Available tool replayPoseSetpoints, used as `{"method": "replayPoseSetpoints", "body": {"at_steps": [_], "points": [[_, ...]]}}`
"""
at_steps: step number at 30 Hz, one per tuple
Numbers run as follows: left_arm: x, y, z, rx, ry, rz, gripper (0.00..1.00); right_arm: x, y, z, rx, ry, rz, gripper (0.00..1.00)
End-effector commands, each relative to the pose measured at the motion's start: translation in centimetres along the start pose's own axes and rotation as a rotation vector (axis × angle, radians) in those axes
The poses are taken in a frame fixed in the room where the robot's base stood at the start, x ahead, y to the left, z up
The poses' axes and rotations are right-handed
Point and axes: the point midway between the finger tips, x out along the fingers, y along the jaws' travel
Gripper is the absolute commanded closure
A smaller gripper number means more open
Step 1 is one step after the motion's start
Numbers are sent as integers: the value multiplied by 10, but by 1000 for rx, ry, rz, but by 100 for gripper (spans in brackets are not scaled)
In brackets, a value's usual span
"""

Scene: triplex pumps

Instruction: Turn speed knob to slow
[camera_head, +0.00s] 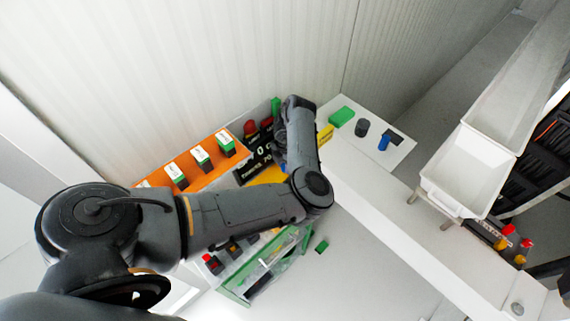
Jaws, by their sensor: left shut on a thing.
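A control panel stands against the wall, with a black display plate (254,171) bearing white figures and a yellow part (268,176). My left arm reaches over it from the left and bends up at the elbow. My left gripper (281,145) is at the panel's right part, beside the display, shut on what appears to be the speed knob. My own wrist hides most of the fingers and the knob, so the knob's setting cannot be read. My right gripper is not in view.
An orange panel (158,177) with several green-and-white switches lies left of the display. Red buttons (250,127) sit behind it. A white ledge (378,125) to the right holds a green block (341,116), a dark cylinder (362,127) and a blue piece (384,142). White bins (466,170) stand farther right.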

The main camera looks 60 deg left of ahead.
Motion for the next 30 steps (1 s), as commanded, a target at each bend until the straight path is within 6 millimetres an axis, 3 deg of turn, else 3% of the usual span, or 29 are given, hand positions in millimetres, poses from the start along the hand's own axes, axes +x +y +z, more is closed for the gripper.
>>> {"method": "replayPoseSetpoints", "body": {"at_steps": [3, 4, 8, 20, 30], "points": [[-1, 0, 0, -3, 0, -1, 96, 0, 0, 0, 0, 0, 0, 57], [-1, 0, 0, -3, 0, -1, 61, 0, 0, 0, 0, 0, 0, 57], [-1, 0, 0, -1, 0, -1, 41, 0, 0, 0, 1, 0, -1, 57], [-6, 0, 1, 0, -3, 0, 40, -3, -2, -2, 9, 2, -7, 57], [-58, 0, 2, -4, -6, -2, 40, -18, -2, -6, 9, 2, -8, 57]]}}
